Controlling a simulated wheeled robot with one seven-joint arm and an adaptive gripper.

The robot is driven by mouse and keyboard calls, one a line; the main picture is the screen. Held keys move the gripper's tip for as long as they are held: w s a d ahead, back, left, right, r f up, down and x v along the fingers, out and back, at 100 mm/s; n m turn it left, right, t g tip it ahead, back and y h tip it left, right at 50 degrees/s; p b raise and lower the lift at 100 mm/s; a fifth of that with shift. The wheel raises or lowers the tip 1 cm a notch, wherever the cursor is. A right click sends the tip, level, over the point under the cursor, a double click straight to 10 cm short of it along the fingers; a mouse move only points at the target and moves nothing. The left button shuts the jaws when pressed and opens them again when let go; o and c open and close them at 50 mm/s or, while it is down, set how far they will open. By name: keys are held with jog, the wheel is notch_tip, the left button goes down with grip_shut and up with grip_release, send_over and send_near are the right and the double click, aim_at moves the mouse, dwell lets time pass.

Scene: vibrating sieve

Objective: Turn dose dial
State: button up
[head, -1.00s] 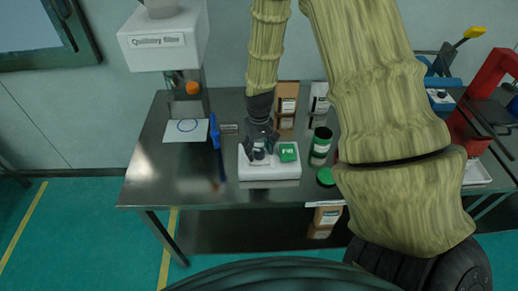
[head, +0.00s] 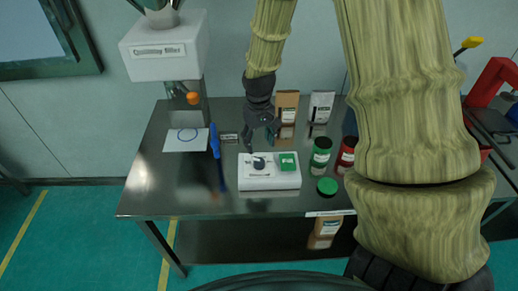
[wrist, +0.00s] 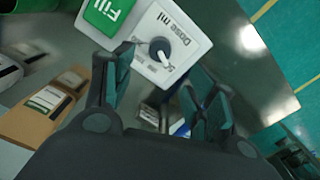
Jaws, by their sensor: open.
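The dose dial (head: 259,162) is a dark round knob with a light pointer on a white box (head: 268,183) on the steel table. In the wrist view the dial (wrist: 160,49) shows beside the printed words "Dose ml". A green "Fill" button (wrist: 106,13) sits beside it; it also shows in the head view (head: 287,161). My gripper (head: 263,142) is open and empty, above and behind the box, apart from the dial. In the wrist view its two fingers (wrist: 160,95) are spread, with the dial beyond their tips and between them.
A dispenser (head: 166,50) with an orange tip stands at the left over a white sheet (head: 186,139). A blue-handled tool (head: 216,150) lies left of the box. Jars (head: 320,150) and a green lid (head: 327,186) are at the right, with cartons (head: 286,106) behind.

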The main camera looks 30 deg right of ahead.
jog(key=shift+r, duration=1.5)
jog(key=shift+a, duration=0.1)
